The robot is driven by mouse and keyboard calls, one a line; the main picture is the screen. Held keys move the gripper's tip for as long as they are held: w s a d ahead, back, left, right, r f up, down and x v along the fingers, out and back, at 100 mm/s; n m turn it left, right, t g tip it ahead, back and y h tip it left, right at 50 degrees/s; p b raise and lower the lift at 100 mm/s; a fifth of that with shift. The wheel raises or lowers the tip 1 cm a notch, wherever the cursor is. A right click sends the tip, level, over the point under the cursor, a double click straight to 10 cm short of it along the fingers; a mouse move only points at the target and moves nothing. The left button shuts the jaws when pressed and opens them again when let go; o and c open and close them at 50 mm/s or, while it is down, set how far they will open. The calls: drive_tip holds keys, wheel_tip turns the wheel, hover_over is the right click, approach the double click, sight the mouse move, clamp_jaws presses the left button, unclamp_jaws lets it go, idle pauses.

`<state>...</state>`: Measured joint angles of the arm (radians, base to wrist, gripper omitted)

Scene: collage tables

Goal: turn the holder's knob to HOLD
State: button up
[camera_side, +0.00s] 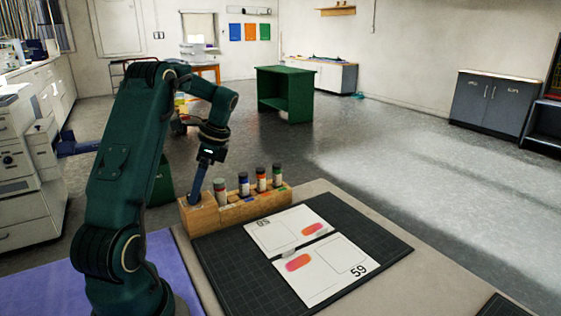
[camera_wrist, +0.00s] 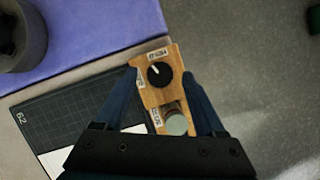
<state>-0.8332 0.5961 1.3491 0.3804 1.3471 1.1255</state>
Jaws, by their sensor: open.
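The wooden holder (camera_side: 240,209) stands at the back left of the cutting mat, with several dark-capped bottles in it. In the wrist view its end (camera_wrist: 150,97) shows a round black knob (camera_wrist: 159,78) with a white pointer mark toward the upper left. Small white labels sit above, left of and below the knob; their words are too small to read surely. My gripper (camera_wrist: 158,72) is open, its blue fingers on either side of the holder's knob end. I cannot tell whether they touch it. In the side view my gripper (camera_side: 198,191) hides the knob.
The dark cutting mat (camera_side: 385,247) carries two white cards (camera_side: 325,280) with pink-orange patches. A purple cloth (camera_side: 40,290) covers the table's left part. The table's right part is mostly clear.

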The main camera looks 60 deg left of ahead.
drive_tip(key=shift+s+f, duration=0.1)
drive_tip(key=shift+f, duration=0.2)
clamp_jaws()
drive_tip(key=shift+m+t+y, duration=0.4)
drive_tip(key=shift+m+y, duration=0.4)
drive_tip(key=shift+m, duration=1.5)
unclamp_jaws()
drive_tip(key=shift+d, duration=0.1)
drive_tip(key=shift+r, duration=0.1)
